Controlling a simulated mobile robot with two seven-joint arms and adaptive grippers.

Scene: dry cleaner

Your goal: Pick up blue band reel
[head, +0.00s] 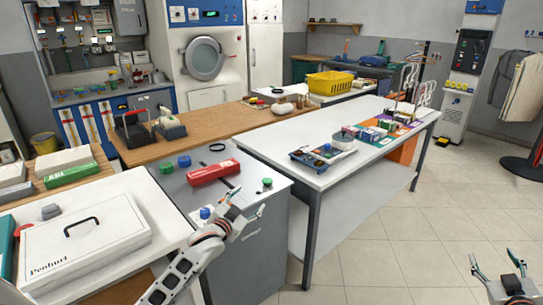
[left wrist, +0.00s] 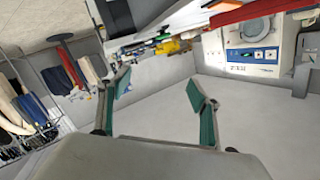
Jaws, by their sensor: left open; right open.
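Two small blue reel-like pieces are on the grey cabinet top. One (head: 184,161) stands at the back left beside a green one (head: 167,169). The other (head: 205,213) is near the front edge, just left of my left gripper. Which one is the blue band reel I cannot tell for sure. My left gripper (head: 245,203) is open and empty at the cabinet's front edge; its spread fingers also show in the left wrist view (left wrist: 160,92), with no reel between them. My right gripper (head: 495,273) is open and empty at the lower right, over the floor.
A red box (head: 213,172), a black ring (head: 217,147) and another green piece (head: 267,182) lie on the cabinet top (head: 180,190). A white case (head: 85,240) is at the left. A white table (head: 290,130) stands right; open floor (head: 390,240) lies in front.

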